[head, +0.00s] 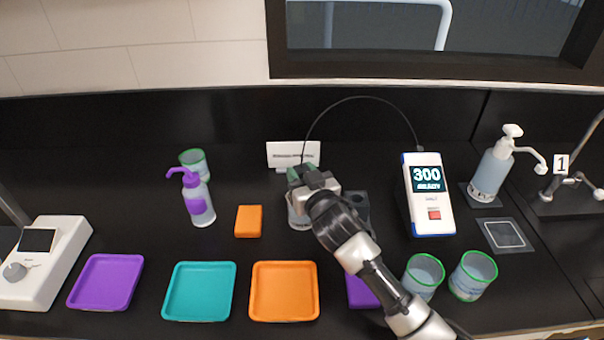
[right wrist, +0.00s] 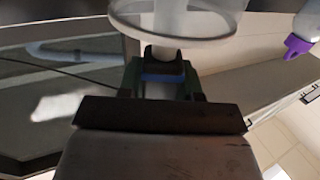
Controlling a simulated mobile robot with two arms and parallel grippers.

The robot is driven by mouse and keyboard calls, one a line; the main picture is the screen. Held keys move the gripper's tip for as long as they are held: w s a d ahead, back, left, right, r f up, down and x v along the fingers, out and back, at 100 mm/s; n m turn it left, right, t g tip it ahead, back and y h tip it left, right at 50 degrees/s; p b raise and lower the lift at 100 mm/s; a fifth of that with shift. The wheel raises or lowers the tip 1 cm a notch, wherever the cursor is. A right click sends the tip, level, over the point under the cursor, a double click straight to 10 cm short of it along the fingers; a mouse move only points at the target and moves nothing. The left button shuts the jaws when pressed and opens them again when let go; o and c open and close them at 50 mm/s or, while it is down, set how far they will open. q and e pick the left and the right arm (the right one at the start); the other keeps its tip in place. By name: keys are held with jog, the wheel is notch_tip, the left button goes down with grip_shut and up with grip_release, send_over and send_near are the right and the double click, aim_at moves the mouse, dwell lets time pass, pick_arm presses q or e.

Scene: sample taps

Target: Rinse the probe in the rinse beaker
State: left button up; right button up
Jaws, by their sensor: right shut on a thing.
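My right gripper (head: 308,182) comes in from the lower right and is shut on the probe, whose black cable arcs to the meter (head: 428,195) reading 300. In the right wrist view a blue band of the probe (right wrist: 160,78) shows between the fingers. Its pale shaft runs past a clear beaker rim (right wrist: 130,22) and appears to be inside that beaker. In the head view this beaker (head: 297,220) stands under the gripper, mostly hidden by it; I cannot read any label on it. The probe's tip is hidden. My left gripper is not in view.
A white card (head: 293,154) stands behind the beaker. Two green-rimmed beakers (head: 423,277) (head: 473,275) stand front right, another (head: 195,163) back left near a purple-topped wash bottle (head: 199,200). Purple (head: 106,282), teal (head: 199,291) and orange (head: 284,291) trays line the front. A pump bottle (head: 491,172) stands right.

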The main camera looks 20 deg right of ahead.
jog(key=shift+s+a, duration=0.1)
jog(key=shift+a, duration=0.05)
jog(key=shift+s+a, duration=0.15)
jog(key=shift+a, duration=0.1)
jog(key=shift+s+d, duration=0.15)
jog(key=shift+s, duration=0.1)
jog(key=shift+s+d+p, duration=0.1)
jog(key=shift+s+p, duration=0.15)
jog(key=shift+p, duration=0.15)
jog(key=shift+w+d, duration=0.1)
jog(key=shift+w, duration=0.3)
jog(key=shift+r, duration=0.1)
dwell(0.4)
notch_tip(320, 180, up, 9)
jog(key=p, duration=0.9)
jog(key=shift+r, duration=0.15)
